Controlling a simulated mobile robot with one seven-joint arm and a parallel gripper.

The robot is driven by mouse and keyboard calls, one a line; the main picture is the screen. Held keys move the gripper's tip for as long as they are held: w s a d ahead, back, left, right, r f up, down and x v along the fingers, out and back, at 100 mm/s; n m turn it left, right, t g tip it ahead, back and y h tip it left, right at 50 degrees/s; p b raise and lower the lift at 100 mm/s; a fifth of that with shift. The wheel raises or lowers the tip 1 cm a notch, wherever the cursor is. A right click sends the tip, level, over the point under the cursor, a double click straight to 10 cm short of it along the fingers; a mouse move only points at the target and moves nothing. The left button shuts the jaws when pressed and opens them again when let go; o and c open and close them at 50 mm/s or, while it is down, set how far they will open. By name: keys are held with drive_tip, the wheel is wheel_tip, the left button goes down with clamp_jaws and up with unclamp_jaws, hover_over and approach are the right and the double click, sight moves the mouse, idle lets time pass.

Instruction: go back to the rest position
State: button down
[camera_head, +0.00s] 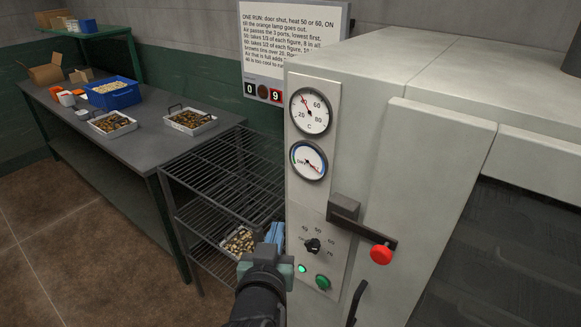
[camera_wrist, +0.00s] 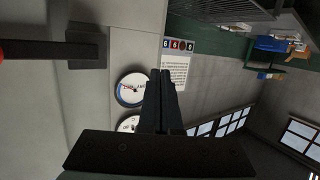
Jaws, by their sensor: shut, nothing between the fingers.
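My gripper (camera_head: 276,232) is in front of the lower left edge of the grey cabinet's control panel (camera_head: 318,205), beside the dial knob (camera_head: 313,245). In the wrist view its fingers (camera_wrist: 162,75) are together with nothing between them. I cannot tell in the head view whether it touches the panel. The panel carries a temperature gauge (camera_head: 311,111), a second gauge (camera_head: 309,161), a lit green lamp (camera_head: 302,268) and a green button (camera_head: 323,282). The dark door handle with a red knob (camera_head: 381,254) lies across the panel's right side.
A wire rack (camera_head: 225,180) stands left of the cabinet, with a tray of pale pieces (camera_head: 240,241) on a lower shelf. The table (camera_head: 150,150) behind holds two filled trays (camera_head: 190,121) and a blue crate (camera_head: 112,96). A notice board (camera_head: 290,40) hangs behind. Floor at left is clear.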

drive_tip(key=s+d+r+t, duration=0.1)
drive_tip(key=s+r+t, duration=0.15)
drive_tip(key=r, duration=1.05)
drive_tip(key=s+d+r+t, duration=0.1)
drive_tip(key=r+t, duration=0.3)
drive_tip(key=r, duration=1)
drive_tip(key=s+r+t+y, duration=0.1)
drive_tip(key=s+r+t, duration=0.4)
drive_tip(key=s+r, duration=0.9)
wheel_tip(320, 180, up, 4)
drive_tip(key=shift+d+f+n+y, duration=0.25)
drive_tip(key=shift+d+n+y, duration=0.05)
drive_tip(key=shift+n, duration=0.1)
drive_tip(key=shift+w+t, duration=0.1)
drive_tip(key=shift+t, duration=0.15)
